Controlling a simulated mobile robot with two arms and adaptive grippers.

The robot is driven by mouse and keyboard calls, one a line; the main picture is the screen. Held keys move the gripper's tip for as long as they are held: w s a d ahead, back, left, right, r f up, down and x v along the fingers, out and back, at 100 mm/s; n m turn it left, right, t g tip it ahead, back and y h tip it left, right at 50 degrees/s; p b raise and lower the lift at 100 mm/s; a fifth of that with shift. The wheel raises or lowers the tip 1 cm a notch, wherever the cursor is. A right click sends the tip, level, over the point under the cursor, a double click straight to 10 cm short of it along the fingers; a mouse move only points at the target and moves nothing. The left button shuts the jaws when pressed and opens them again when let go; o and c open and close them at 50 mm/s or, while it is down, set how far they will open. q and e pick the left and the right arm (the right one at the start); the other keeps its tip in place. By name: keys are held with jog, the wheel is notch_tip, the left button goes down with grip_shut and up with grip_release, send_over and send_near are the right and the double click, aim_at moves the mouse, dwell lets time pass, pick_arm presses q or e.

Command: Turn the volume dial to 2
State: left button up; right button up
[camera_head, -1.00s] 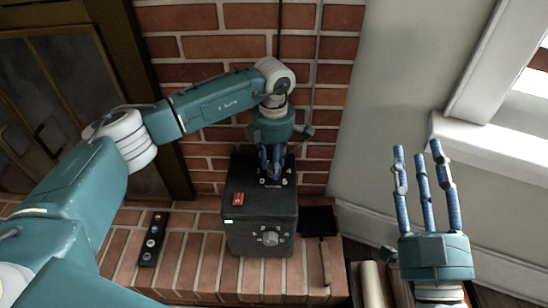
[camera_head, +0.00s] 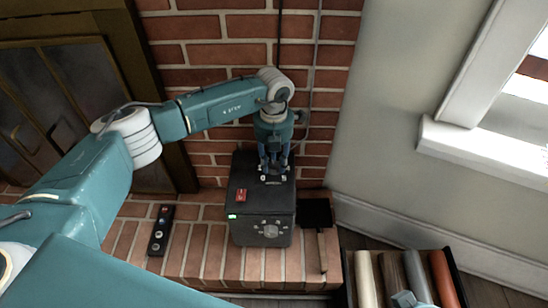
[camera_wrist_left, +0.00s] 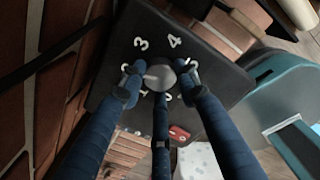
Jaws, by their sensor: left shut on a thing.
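A black box (camera_head: 262,212) with a green light stands on the brick hearth. The volume dial (camera_wrist_left: 159,77) is a round grey knob on the box's top, ringed by white numbers; 3 and 4 read clearly in the left wrist view, the others are partly covered by fingers. A pale mark shows on the dial's left side; its exact setting is hard to tell. My left gripper (camera_head: 273,166) reaches down from above, its blue fingers (camera_wrist_left: 158,92) closed around the dial. In the head view they hide the dial. My right gripper is out of view.
A dark strip with buttons (camera_head: 160,230) lies left on the hearth. A dark brush or shovel (camera_head: 318,213) is at right, near a crate of rolls (camera_head: 462,280). Brick wall stands behind.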

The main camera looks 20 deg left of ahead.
aim_at(273, 166)
pick_arm(q)
jog(key=shift+s+a+n+p, duration=0.2)
jog(key=shift+n+p, duration=0.2)
jog(key=shift+n, duration=0.4)
jog(key=shift+f, duration=0.1)
jog(key=o, duration=1.2)
jog(key=shift+c, duration=0.2)
jog(key=shift+d, duration=0.1)
jog(key=shift+w+r, duration=0.1)
jog(key=shift+r, duration=0.15)
notch_tip(273, 166, up, 12)
jog(key=shift+f, duration=0.15)
